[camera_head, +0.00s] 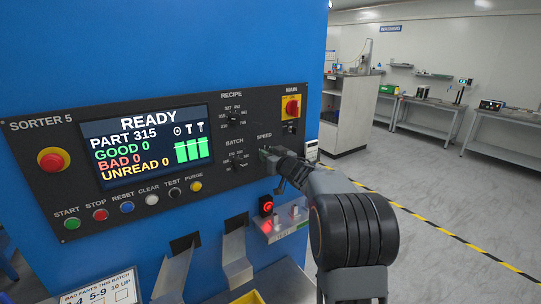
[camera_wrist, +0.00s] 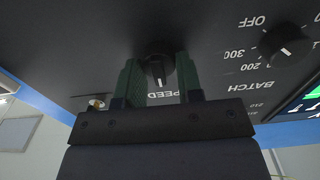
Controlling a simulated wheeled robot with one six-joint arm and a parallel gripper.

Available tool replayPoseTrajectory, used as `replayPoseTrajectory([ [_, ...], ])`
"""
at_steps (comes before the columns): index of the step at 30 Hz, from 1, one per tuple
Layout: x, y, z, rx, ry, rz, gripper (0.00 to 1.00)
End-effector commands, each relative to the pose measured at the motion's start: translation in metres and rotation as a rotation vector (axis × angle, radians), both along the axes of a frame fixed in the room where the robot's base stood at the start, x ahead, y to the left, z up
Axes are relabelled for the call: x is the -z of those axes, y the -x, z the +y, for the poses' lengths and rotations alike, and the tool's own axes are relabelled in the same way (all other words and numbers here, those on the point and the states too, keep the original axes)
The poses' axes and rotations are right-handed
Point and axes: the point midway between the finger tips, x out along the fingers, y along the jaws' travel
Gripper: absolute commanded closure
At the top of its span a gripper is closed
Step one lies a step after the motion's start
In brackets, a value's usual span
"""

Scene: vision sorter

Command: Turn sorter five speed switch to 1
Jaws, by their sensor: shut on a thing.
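The sorter five panel (camera_head: 50,190) is dark and set in a blue cabinet, marked SORTER 5. The SPEED label (camera_head: 264,136) is at its right, and my gripper (camera_head: 268,157) covers most of the switch below it. In the wrist view, where the panel appears upside down, the speed switch (camera_wrist: 157,63) is a round black knob with a white pointer line. My gripper (camera_wrist: 158,75) is shut on it, with one green-padded finger on each side. The pointer is directed towards the SPEED label in that view. The position numbers around the knob are hidden.
The BATCH knob (camera_head: 238,160) sits just left of the speed switch and also shows in the wrist view (camera_wrist: 287,41). The RECIPE knob (camera_head: 233,118) and red MAIN switch (camera_head: 292,107) are above. The screen (camera_head: 147,145) reads READY. A red-lit device (camera_head: 266,205) is below my gripper.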

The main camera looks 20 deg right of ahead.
Motion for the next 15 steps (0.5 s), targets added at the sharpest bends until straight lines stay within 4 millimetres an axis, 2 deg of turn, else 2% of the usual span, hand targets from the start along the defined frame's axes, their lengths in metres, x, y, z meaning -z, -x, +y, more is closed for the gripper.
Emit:
replayPoseTrajectory([
  [15, 0.0005, -0.0002, 0.0022, 0.003, 0.035, -0.006, 0.9],
])
